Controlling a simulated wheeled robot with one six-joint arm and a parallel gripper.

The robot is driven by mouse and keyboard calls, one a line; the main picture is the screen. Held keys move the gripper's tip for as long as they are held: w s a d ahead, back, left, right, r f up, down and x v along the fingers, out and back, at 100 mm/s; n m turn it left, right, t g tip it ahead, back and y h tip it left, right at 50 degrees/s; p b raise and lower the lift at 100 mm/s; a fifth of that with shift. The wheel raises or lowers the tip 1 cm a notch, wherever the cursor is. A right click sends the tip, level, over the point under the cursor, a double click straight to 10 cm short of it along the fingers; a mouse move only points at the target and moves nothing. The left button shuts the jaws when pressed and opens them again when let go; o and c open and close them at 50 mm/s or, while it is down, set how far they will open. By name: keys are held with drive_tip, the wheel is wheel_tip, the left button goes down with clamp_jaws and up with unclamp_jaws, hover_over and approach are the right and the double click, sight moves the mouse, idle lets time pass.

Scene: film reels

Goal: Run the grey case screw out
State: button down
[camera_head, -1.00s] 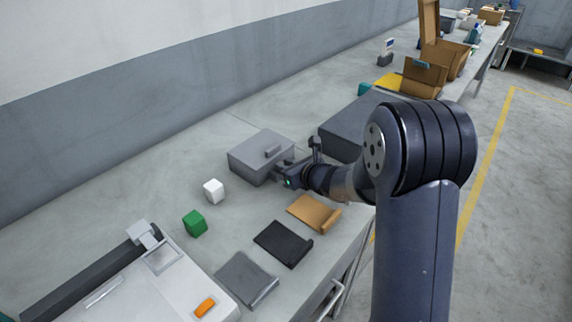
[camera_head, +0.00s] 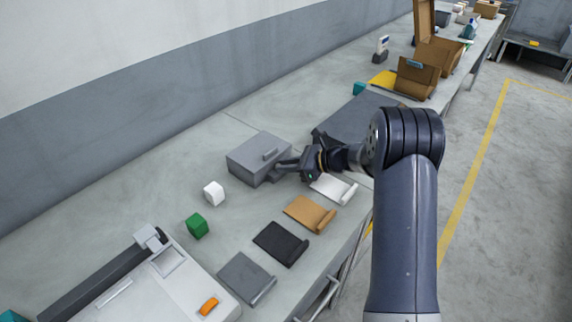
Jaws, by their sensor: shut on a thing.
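The grey case (camera_head: 248,164) is a closed grey box with a bar handle (camera_head: 270,154) on its top, standing on the bench. My gripper (camera_head: 280,170) is at the case's right end, low beside its wall, with its jaws shut. The case screw is not distinguishable; the jaws cover the spot where they meet the case, and I take them to be shut on the screw. The arm reaches in from the right.
A white pad (camera_head: 336,189), tan pad (camera_head: 308,213), black pad (camera_head: 279,243) and grey pad (camera_head: 245,277) line the bench's front edge. A white cube (camera_head: 213,193) and green cube (camera_head: 197,225) stand left of the case. A dark grey slab (camera_head: 358,116) lies behind my gripper.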

idle(0.3)
drive_tip(key=c, duration=1.3)
unclamp_jaws()
